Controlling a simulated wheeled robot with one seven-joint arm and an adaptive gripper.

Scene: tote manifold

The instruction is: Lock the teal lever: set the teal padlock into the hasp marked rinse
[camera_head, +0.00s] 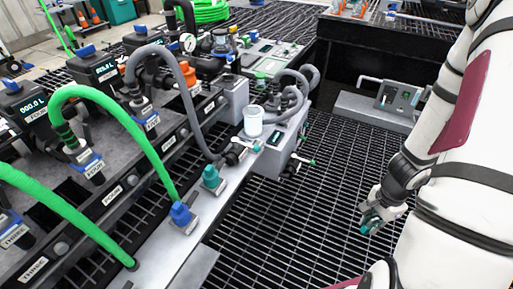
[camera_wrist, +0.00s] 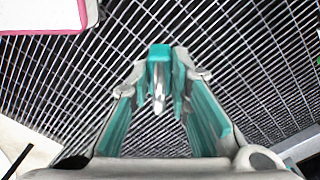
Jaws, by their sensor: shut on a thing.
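My gripper (camera_head: 371,214) hangs over the dark grating at the right in the head view, well apart from the manifold. In the wrist view my gripper (camera_wrist: 159,75) is shut on the teal padlock (camera_wrist: 158,53). Its pale metal shackle (camera_wrist: 158,95) shows between the fingers, pointing back toward the palm. In the head view a small teal handle (camera_head: 257,146) and a dark-green-tipped handle (camera_head: 303,160) sit at the manifold's near end. I cannot tell which is the teal lever. No rinse mark is readable, so the hasp cannot be picked out.
A teal fitting (camera_head: 211,178) and a blue fitting (camera_head: 182,214) stand on the pale ledge. Green hoses (camera_head: 125,118) arch over the bench. A grey unit with a panel (camera_head: 397,100) is at the back right. Open grating lies between.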

